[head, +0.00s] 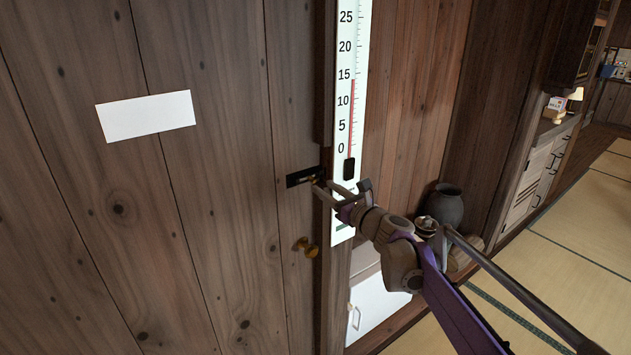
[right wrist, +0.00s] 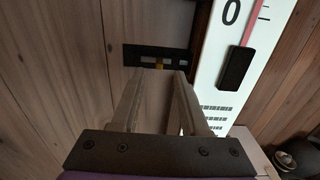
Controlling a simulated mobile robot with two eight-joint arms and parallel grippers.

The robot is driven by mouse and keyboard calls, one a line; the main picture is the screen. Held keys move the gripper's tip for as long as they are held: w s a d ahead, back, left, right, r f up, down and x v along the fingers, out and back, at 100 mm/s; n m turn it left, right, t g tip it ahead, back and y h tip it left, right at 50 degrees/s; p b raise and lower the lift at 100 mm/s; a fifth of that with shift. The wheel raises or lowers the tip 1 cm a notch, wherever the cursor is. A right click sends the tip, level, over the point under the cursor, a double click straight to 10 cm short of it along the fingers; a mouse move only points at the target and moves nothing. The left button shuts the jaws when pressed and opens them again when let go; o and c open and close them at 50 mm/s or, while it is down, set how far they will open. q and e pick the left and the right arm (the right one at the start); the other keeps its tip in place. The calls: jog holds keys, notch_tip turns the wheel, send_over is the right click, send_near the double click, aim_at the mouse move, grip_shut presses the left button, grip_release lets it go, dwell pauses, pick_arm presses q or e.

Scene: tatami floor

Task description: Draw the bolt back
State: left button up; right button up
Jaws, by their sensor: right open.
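The bolt shows as a dark plate (head: 293,180) on the edge of the wooden door. In the right wrist view the black plate (right wrist: 133,52) has a slot with a small brass piece (right wrist: 159,65) in it. My right gripper (head: 324,187) is open and reaches to the plate from the right. In the right wrist view its fingertips (right wrist: 160,76) lie on either side of the brass piece, just in front of the plate. I cannot tell whether they touch it. My left gripper is not in view.
A brass knob (head: 305,246) sits on the door below the bolt. A tall thermometer board (head: 354,40) stands right beside the door edge. A white paper (head: 146,116) is on the door. A dark jar (head: 446,208) stands behind my right arm. Tatami floor (head: 560,262) is open at the right.

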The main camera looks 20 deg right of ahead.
aim_at(315, 181)
jog(key=shift+x, duration=2.4)
jog(key=shift+c, duration=0.2)
grip_shut()
